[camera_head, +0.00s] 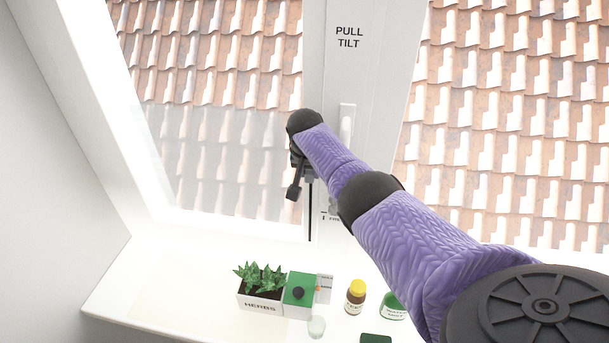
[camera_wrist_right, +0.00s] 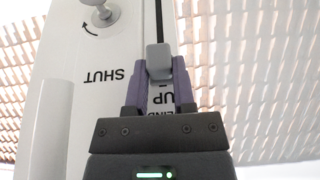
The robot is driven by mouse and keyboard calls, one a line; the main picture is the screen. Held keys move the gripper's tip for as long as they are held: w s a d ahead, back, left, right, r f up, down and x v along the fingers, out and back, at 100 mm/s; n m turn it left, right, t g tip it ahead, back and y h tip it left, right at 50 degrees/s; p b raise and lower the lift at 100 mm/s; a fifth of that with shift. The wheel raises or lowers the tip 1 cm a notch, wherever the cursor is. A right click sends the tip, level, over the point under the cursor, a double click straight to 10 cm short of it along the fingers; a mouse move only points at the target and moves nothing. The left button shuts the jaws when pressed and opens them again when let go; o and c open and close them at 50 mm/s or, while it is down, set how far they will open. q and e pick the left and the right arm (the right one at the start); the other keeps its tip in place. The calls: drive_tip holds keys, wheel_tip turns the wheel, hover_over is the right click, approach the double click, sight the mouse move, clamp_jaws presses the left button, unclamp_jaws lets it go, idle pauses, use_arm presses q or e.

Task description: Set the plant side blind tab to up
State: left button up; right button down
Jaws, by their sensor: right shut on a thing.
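My right gripper (camera_head: 297,182) is at the window's middle post, on its left edge, in the head view; its fingers are mostly hidden by my own wrist. In the right wrist view its purple fingers (camera_wrist_right: 160,70) are shut on a grey tab (camera_wrist_right: 158,57), one finger on each side. The tab sits in a narrow strip on the frame, beside a short mark and upside-down lettering reading "UP" (camera_wrist_right: 172,98), with "BLIND" partly hidden by the gripper below. The tab is hidden in the head view. My left gripper is not in view.
A herb planter (camera_head: 261,302), green box (camera_head: 298,289), yellow-capped bottle (camera_head: 356,297) and green-lidded jar (camera_head: 392,306) stand on the sill. A white window handle (camera_head: 346,122) is right of my gripper. A round knob (camera_wrist_right: 98,14) and "SHUT" lettering are near the tab.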

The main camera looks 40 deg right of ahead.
drive_tip(key=shift+w+r, duration=0.1)
drive_tip(key=shift+r, duration=0.1)
drive_tip(key=shift+c, duration=2.2)
unclamp_jaws()
drive_tip(key=shift+f, duration=0.1)
drive_tip(key=p+v, duration=0.1)
drive_tip(key=v, duration=0.2)
drive_tip(key=shift+r+p, duration=0.35)
drive_tip(key=shift+p, duration=0.05)
approach(309, 171)
drive_tip(key=shift+s+a+r, duration=0.15)
drive_tip(key=shift+s+r, duration=0.15)
drive_tip(key=shift+r, duration=0.1)
